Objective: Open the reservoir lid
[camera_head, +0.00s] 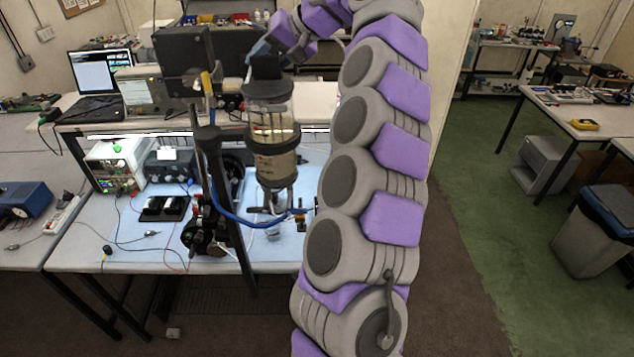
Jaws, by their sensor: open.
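The reservoir (275,135) is a clear cylinder with dark grey end caps, upright above the light blue bench top beside a black stand. Its lid (268,92) is the dark cap at the top, with a black block (265,67) standing on it. The lid appears seated on the cylinder. My gripper (262,56) is open at the end of my purple and grey arm, just above and beside the black block. Its fingertips are small and partly merge with the dark background, so I cannot tell whether they touch the block.
The black stand (222,190) and a blue hose (235,217) are close on the left of the reservoir. A power supply (117,165), a laptop (95,80) and loose cables are further left. My arm covers the bench's right side. Open floor (480,220) lies to the right.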

